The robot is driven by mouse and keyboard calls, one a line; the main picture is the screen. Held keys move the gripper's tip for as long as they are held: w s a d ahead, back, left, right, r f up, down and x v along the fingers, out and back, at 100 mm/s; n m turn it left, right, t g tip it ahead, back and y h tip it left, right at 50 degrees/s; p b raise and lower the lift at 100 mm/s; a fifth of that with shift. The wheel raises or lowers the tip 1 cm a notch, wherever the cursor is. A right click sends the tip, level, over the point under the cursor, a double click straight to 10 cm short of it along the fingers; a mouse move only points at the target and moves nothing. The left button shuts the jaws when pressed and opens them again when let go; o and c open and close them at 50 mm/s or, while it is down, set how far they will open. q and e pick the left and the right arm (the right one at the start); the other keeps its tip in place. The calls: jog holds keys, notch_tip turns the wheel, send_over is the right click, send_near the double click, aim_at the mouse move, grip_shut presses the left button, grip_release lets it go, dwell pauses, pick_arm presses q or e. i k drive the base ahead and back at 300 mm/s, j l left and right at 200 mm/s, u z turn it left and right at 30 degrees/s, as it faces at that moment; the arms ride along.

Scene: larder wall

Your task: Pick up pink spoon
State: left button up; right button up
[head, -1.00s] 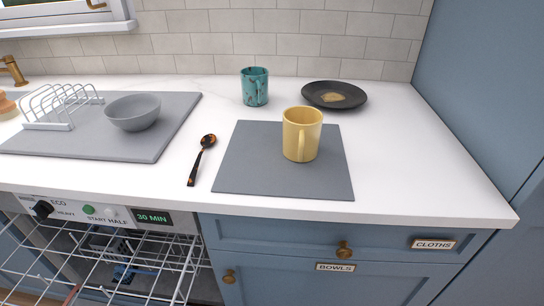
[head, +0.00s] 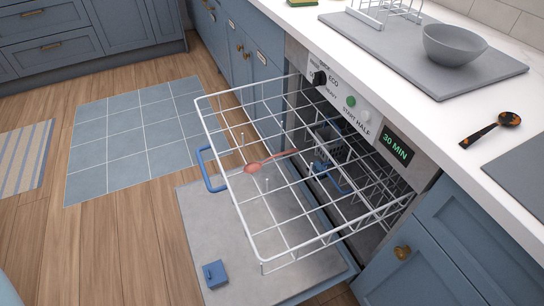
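The pink spoon (head: 268,161) lies in the pulled-out white wire rack (head: 231,222) of the dishwasher. Its bowl end is toward the left and its handle runs up to the right, toward the dishwasher opening. Rack wires surround it. Neither of my grippers shows in the head view.
The open dishwasher door (head: 252,275) lies below the rack, with a small blue box (head: 214,273) on it. On the white counter at the right are a grey bowl (head: 453,45) on a grey mat (head: 440,84) and a dark mottled spoon (head: 489,128). Wooden floor and a blue tiled mat (head: 135,140) are clear at the left.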

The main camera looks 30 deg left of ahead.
aim_at(253, 168)
jog(key=k+j+z, duration=0.1)
jog(key=k+j, duration=0.3)
jog(key=k+j+z, duration=0.15)
jog(key=j, duration=0.25)
jog(key=j+z, duration=0.15)
jog(key=j, duration=0.25)
jog(key=k+j+z, duration=0.15)
jog(key=j, duration=0.2)
jog(key=k+j+z, duration=0.15)
jog(key=j, duration=0.2)
jog(key=j+z, duration=0.15)
jog(key=j, duration=0.35)
jog(key=j+z, duration=0.15)
jog(key=j, duration=0.4)
jog(key=k+j+z, duration=0.15)
jog(key=j, duration=0.35)
jog(key=j+z, duration=0.2)
jog(key=j, duration=0.3)
jog(key=i+j+z, duration=0.25)
jog(key=j, duration=0.5)
jog(key=j+z, duration=0.3)
jog(key=j, duration=0.4)
